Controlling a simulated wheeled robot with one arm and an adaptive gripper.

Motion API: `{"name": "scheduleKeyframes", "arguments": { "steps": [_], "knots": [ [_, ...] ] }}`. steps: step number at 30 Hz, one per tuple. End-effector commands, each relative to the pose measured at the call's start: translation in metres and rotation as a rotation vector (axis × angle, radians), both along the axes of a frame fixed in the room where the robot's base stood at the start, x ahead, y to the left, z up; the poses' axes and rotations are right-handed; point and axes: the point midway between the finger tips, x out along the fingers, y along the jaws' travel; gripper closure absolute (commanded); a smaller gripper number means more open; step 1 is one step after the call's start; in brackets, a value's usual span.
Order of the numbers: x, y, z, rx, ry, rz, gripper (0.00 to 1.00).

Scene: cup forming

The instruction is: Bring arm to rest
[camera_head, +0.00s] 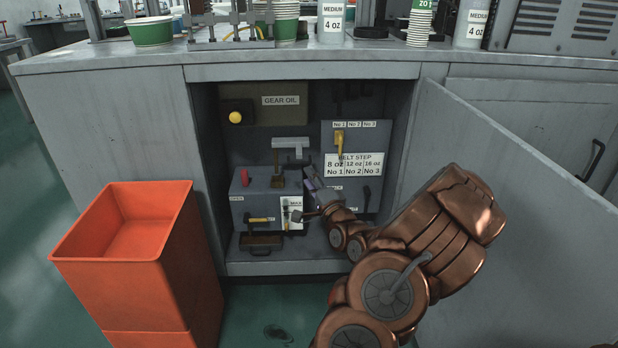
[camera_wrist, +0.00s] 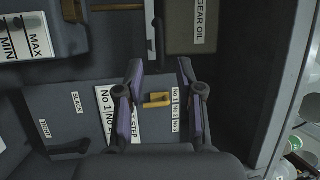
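My copper-coloured arm reaches from the lower right into an open cabinet under the counter in the head view. My gripper (camera_head: 309,178) is inside the cabinet, in front of the control panel and left of the belt step label (camera_head: 353,165). In the wrist view the two purple-grey fingers of my gripper (camera_wrist: 160,70) stand apart with nothing held between them. A yellow lever (camera_wrist: 157,100) shows in the gap beyond the fingers. The same yellow lever (camera_head: 339,138) in the head view is above and right of the gripper, apart from it.
The cabinet door (camera_head: 520,220) stands open at the right, close to my arm. A tall orange bin (camera_head: 150,285) stands left of the opening. Inside are a yellow knob (camera_head: 235,117) and a red knob (camera_head: 244,177). Cups (camera_head: 150,32) and machinery stand on the counter (camera_head: 110,60).

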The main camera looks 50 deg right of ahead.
Motion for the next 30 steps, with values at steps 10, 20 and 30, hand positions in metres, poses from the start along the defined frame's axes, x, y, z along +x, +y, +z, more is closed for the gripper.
{"name": "scheduleKeyframes", "arguments": {
  "steps": [10, 20, 30],
  "knots": [
    [0.000, 0.000, 0.000, 0.000, 0.000, 0.000, 0.63],
    [0.008, 0.007, 0.006, -0.013, 0.039, 0.018, 0.63],
    [0.070, 0.101, 0.045, -0.202, 0.524, 0.231, 0.63]
  ]
}}
